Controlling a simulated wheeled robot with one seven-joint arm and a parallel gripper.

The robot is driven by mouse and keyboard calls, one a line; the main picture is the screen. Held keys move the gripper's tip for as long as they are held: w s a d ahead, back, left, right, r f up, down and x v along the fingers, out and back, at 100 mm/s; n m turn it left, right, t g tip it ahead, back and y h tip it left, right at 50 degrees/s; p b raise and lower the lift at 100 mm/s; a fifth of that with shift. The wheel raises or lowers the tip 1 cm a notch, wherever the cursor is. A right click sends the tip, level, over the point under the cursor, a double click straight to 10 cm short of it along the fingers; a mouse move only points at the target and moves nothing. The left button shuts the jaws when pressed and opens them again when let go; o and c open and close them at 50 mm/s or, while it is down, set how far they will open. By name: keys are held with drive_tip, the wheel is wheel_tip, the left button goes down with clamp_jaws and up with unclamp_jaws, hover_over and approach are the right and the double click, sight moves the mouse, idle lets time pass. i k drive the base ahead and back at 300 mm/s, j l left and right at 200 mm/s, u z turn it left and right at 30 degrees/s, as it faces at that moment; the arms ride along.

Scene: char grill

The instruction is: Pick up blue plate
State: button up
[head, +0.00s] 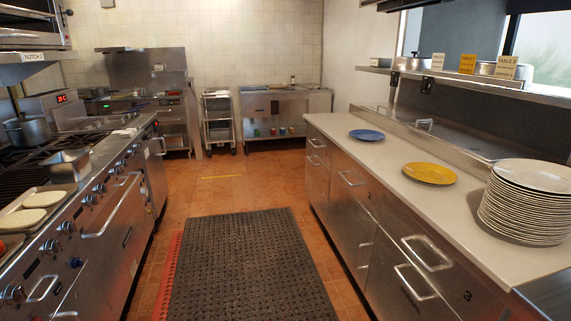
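The blue plate (367,135) lies flat on the pale worktop (330,124) of the steel counter on the right, near its far end. Nothing touches it or covers it. My gripper is not in view, and no part of my arm shows.
A yellow plate (429,173) lies nearer on the same counter, with a tall stack of white plates (527,200) at its near right. A steel stove line (100,200) runs along the left. The aisle between, with a dark perforated mat (250,265), is clear.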

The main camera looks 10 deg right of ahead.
sight(364, 134)
drive_tip(key=i+j+z, duration=0.2)
drive_tip(key=i, duration=0.25)
drive_tip(key=i+j+z, duration=0.2)
drive_tip(key=i, duration=0.25)
drive_tip(key=i+j+z, duration=0.15)
drive_tip(key=i+j, duration=0.25)
drive_tip(key=i+j+z, duration=0.2)
drive_tip(key=i+j, duration=0.15)
drive_tip(key=i+j+z, duration=0.2)
drive_tip(key=i+j, duration=0.2)
drive_tip(key=i+j+z, duration=0.2)
drive_tip(key=i+j, duration=0.15)
drive_tip(key=j, duration=0.2)
drive_tip(key=i+j+z, duration=0.15)
drive_tip(key=j, duration=0.35)
drive_tip(key=i+j+z, duration=0.2)
drive_tip(key=i+j, duration=0.2)
drive_tip(key=j, duration=0.2)
drive_tip(key=i+j, duration=0.1)
drive_tip(key=j, duration=0.2)
drive_tip(key=i+j, duration=0.1)
drive_tip(key=j, duration=0.15)
drive_tip(key=i+j+z, duration=0.1)
drive_tip(key=j, duration=0.2)
